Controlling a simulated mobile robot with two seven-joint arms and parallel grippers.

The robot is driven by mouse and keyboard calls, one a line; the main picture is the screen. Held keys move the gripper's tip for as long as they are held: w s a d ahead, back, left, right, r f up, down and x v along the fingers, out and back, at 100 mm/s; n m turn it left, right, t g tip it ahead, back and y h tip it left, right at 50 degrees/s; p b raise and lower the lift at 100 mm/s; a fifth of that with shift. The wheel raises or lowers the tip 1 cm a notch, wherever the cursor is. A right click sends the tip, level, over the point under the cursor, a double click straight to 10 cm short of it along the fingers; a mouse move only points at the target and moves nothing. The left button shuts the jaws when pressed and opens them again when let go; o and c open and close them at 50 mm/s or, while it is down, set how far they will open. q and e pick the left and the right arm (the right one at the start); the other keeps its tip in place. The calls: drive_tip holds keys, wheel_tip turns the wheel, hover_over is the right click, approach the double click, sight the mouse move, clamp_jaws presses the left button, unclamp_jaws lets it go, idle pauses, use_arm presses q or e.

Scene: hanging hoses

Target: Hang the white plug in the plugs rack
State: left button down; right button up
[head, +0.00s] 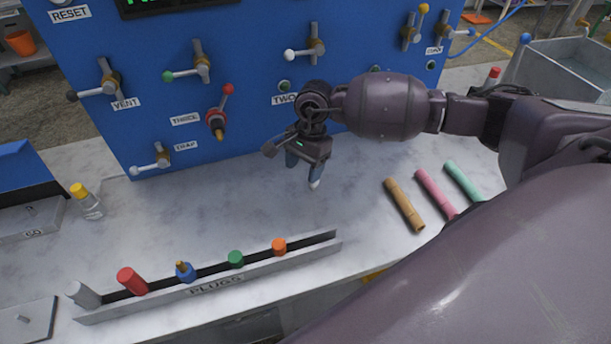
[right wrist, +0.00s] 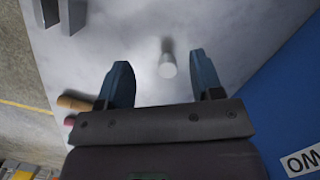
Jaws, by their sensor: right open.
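A small white plug (right wrist: 168,66) shows in the right wrist view, between and just beyond my fingertips, apart from both. In the head view only a white bit (head: 315,184) shows by a fingertip, the remainder hidden. My right gripper (head: 303,172) is open and empty, pointing down over the counter in front of the blue panel. The plugs rack (head: 217,285) is a long grey slotted rail along the front edge. It holds red (head: 132,281), blue (head: 185,271), green (head: 236,259) and orange (head: 279,246) plugs, with a pale grey cylinder (head: 84,295) at its left end. My left gripper is out of view.
The blue panel (head: 270,60) with valve handles stands close behind my right gripper. Brown (head: 404,205), pink (head: 435,193) and green (head: 463,182) tubes lie to the right. A yellow-capped bottle (head: 86,201) stands at left. The counter between gripper and rack is clear.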

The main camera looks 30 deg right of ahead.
drive_tip(key=w+d+h, duration=0.1)
drive_tip(key=w+d+r+h, duration=0.1)
drive_tip(key=d, duration=0.1)
drive_tip(key=shift+d+r+n, duration=0.2)
drive_tip(key=shift+d+n, duration=0.05)
drive_tip(key=shift+n, duration=0.15)
drive_tip(key=shift+w+d, duration=0.1)
drive_tip(key=shift+d, duration=0.05)
wheel_tip(320, 180, down, 5)
drive_tip(key=shift+f, duration=0.1)
drive_tip(key=f, duration=0.4)
drive_tip(key=shift+s+f+p, duration=0.2)
drive_tip(key=shift+s+p, duration=0.1)
drive_tip(key=shift+s, duration=0.1)
drive_tip(key=shift+f, duration=0.5)
drive_tip(key=c, duration=1)
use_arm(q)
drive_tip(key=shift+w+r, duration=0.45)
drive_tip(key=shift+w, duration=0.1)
use_arm(e)
drive_tip(key=shift+r, duration=0.15)
